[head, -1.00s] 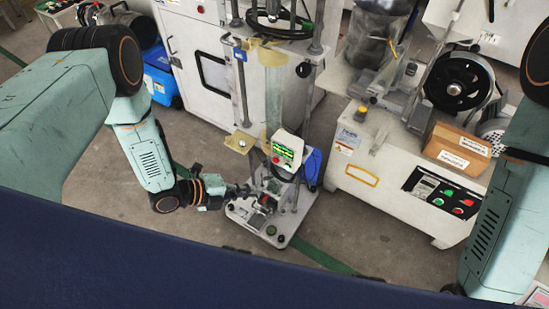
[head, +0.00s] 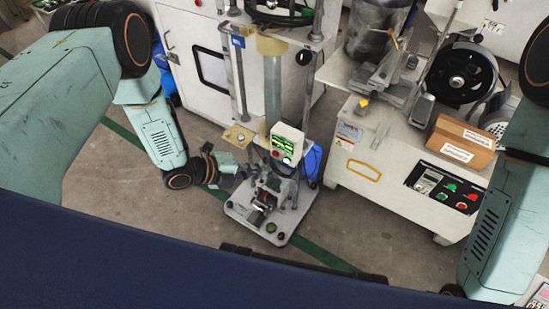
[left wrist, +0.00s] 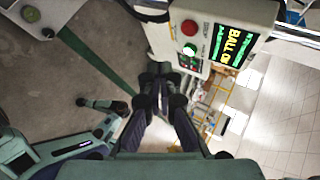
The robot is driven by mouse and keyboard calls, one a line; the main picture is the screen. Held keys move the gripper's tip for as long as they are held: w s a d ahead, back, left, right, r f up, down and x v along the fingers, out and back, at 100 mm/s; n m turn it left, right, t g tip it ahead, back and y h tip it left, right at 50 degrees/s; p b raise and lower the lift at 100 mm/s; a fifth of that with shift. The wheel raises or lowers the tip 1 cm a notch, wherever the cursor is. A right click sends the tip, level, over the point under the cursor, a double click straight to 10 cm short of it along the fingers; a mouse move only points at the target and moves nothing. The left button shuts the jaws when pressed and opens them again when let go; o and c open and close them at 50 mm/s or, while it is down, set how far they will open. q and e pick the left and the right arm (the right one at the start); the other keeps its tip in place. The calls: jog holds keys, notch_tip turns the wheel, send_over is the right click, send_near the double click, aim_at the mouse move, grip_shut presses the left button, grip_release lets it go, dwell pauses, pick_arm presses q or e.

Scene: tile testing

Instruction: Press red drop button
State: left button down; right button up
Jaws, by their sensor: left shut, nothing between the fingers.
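A white control box (head: 287,138) with a lit green display stands on the drop tester. Its red button (head: 275,154) is on the front, left of a small green button. My left gripper (head: 253,167) is shut and empty, just left of and below the box in the head view. In the left wrist view its fingertips (left wrist: 160,72) are below and left of the buttons. I cannot tell whether they touch the box. My right gripper is out of view.
The tester's base plate (head: 238,208) stands on the floor, with a clear vertical tube (head: 272,85) and metal posts above. A yellowish plate (head: 238,135) juts out left of the box. A white machine (head: 375,170) with its own red and green buttons stands to the right.

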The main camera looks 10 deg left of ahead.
pick_arm(q)
jog(key=shift+w+d+b, duration=0.3)
jog(key=shift+w+d, duration=0.05)
jog(key=shift+w, duration=0.5)
jog(key=shift+w+d+b, duration=0.3)
jog(key=shift+w, duration=0.5)
jog(key=shift+w, duration=0.1)
jog(key=shift+w+d, duration=0.15)
jog(key=shift+w, duration=0.2)
jog(key=shift+w+d+b, duration=0.15)
jog(key=shift+w+b, duration=0.2)
jog(key=shift+w, duration=0.1)
dwell(1.1)
jog(key=shift+s, duration=0.15)
jog(key=shift+s+a+p, duration=0.35)
jog(key=shift+s+p, duration=0.25)
jog(key=shift+s, duration=0.15)
jog(key=shift+s+a+p, duration=0.3)
jog(key=shift+s+p, duration=0.15)
jog(key=shift+s, duration=0.35)
jog(key=shift+s+a+p, duration=0.25)
jog(key=shift+s+p, duration=0.25)
jog(key=shift+s, duration=0.25)
jog(key=shift+s+a+p, duration=0.3)
jog(key=shift+s+p, duration=0.15)
jog(key=shift+s, duration=0.35)
